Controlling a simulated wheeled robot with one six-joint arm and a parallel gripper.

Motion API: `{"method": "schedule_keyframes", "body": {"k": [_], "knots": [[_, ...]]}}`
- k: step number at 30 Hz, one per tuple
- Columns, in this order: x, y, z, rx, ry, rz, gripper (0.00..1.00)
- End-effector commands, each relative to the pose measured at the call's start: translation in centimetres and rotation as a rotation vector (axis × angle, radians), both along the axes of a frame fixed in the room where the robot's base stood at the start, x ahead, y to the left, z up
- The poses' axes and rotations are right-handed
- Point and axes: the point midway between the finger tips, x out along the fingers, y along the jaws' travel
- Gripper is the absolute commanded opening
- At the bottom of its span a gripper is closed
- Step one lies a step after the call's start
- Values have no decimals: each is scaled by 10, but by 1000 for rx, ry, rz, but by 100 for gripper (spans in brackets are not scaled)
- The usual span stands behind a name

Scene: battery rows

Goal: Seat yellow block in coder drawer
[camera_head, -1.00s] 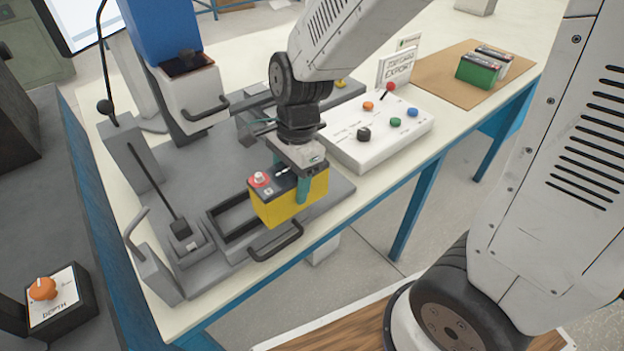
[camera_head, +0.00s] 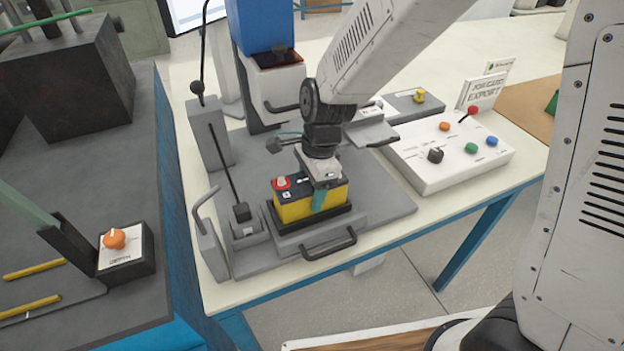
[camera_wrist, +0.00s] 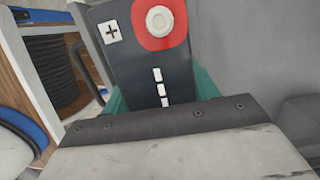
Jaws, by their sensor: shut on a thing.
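The yellow block (camera_head: 297,208) has a dark top with a red-ringed white terminal at its left end. It sits upright in the opening of the grey coder drawer (camera_head: 290,246), its lower part hidden by the drawer's dark rim. How deep it sits I cannot tell. My gripper (camera_head: 319,198) is above the block's right part with its teal fingers shut on the block's sides. In the wrist view, the block's dark top (camera_wrist: 150,65) shows a plus mark and white dashes between the teal fingers.
The drawer's black handle (camera_head: 328,243) faces the table's front edge. A lever (camera_head: 226,170) stands left of the drawer. A white control box (camera_head: 450,152) with coloured knobs is to the right. A dark bench with a depth knob (camera_head: 114,238) is at left.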

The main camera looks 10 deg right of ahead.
Motion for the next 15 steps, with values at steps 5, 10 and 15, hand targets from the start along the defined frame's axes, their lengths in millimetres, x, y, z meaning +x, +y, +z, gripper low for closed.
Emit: {"method": "schedule_keyframes", "body": {"k": [5, 10, 15], "knots": [[1, 0, 1, 2, -4, -1, 0], [1, 0, -2, 1, -4, -1, 0], [0, 0, -2, 0, -1, 0, 81]]}}
